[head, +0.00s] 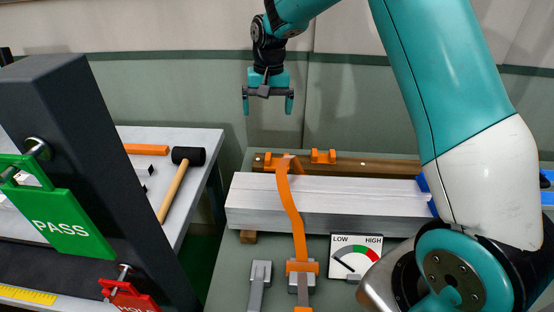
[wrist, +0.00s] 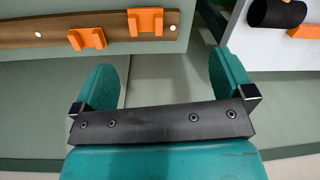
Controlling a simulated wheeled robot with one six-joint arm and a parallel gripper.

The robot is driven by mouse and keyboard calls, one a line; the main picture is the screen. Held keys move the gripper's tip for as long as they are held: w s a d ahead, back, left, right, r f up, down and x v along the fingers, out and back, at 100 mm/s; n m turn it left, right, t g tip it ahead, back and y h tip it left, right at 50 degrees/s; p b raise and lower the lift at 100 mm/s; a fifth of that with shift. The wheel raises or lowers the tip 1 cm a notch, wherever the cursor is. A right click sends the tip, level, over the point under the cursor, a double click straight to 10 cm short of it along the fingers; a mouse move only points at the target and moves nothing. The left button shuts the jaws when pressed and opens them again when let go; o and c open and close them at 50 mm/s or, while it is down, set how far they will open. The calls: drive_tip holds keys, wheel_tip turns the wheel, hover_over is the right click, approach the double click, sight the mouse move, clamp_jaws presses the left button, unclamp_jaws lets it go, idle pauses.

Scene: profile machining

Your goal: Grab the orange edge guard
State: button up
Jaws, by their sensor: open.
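Two orange bracket-shaped pieces, which look like edge guards, sit on a brown wooden rail behind the metal profile. One orange guard (head: 323,156) stands clear in the head view; the other (head: 270,161) is further left, close to the orange strap. Both show in the wrist view, one guard at the top middle (wrist: 145,22) and one lower left (wrist: 86,39). My gripper (head: 267,103) is open and empty, fingers pointing down, above and behind the rail. In the wrist view my gripper (wrist: 165,78) has nothing between its fingers, and the guards lie beyond them.
An orange strap (head: 290,210) crosses the silver profile (head: 350,197) on the bench. A LOW/HIGH gauge (head: 355,256) stands in front. Left, a table holds a black mallet (head: 188,156) and an orange bar (head: 146,149). A dark post with a green PASS tag (head: 62,222) stands nearer.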

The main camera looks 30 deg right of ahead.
drive_tip(key=m, duration=0.2)
approach(277, 163)
drive_tip(key=p, duration=0.1)
drive_tip(key=f+p, duration=0.1)
drive_tip(key=p, duration=0.1)
drive_tip(key=shift+w+a+f+h, duration=0.15)
drive_tip(key=shift+w+f+h, duration=0.05)
drive_tip(key=shift+f+h, duration=0.15)
drive_tip(key=shift+f+p, duration=1.15)
drive_tip(key=shift+f, duration=2)
drive_tip(key=shift+c, duration=0.2)
drive_tip(key=c, duration=0.7)
